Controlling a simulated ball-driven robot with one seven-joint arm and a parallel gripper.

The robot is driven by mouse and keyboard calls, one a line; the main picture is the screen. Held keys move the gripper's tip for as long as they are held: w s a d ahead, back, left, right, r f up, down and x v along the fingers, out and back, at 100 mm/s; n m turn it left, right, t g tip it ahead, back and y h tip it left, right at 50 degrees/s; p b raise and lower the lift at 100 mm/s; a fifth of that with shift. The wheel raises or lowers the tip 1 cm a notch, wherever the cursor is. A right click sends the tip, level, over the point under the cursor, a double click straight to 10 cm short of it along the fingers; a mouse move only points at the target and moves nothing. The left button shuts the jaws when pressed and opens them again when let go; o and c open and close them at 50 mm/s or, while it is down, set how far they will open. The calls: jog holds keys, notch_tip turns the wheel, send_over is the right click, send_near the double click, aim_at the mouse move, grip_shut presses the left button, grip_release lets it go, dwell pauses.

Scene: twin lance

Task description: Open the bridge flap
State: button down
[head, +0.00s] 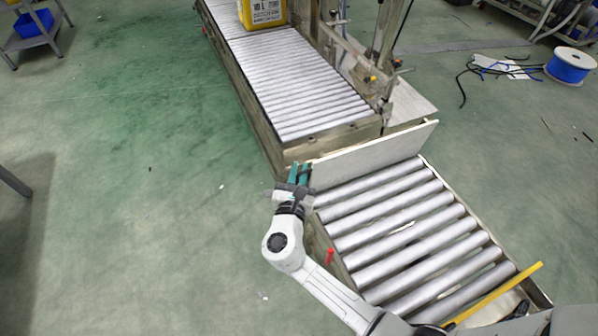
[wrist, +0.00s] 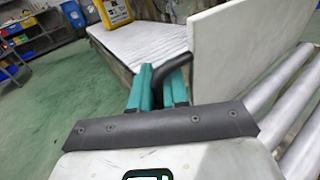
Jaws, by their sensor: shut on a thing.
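The bridge flap (head: 376,155) is a pale flat panel. It stands on edge, tilted, across the gap between the far roller conveyor and the near roller section. In the wrist view the flap (wrist: 238,52) rises to the right of my gripper. My gripper (head: 300,172) is at the flap's left end. Its teal fingers (wrist: 160,85) are shut on a dark curved handle (wrist: 180,64) beside the panel. Where the handle joins the flap is not clear.
The far conveyor (head: 290,75) carries a yellow container (head: 262,12). The near rollers (head: 400,235) lie right of my arm, with a yellow bar (head: 495,295) at their near end. A blue cable spool (head: 570,66) stands far right. Green floor on the left is open.

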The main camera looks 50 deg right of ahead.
jog(key=shift+w+r+p, duration=0.1)
jog(key=shift+p, duration=0.3)
jog(key=w+d+f+n+g+y+b, duration=0.3)
jog(key=w+f+n+g+y, duration=0.3)
jog(key=w+f+g+y, duration=0.3)
notch_tip(320, 180, down, 4)
jog(key=w+d+g, duration=0.1)
jog(key=g, duration=0.2)
jog(key=shift+d+r+n+g, duration=0.15)
jog(key=shift+r+n+g, duration=0.15)
jog(key=shift+g, duration=0.1)
dwell(0.4)
jog(key=shift+b, duration=0.35)
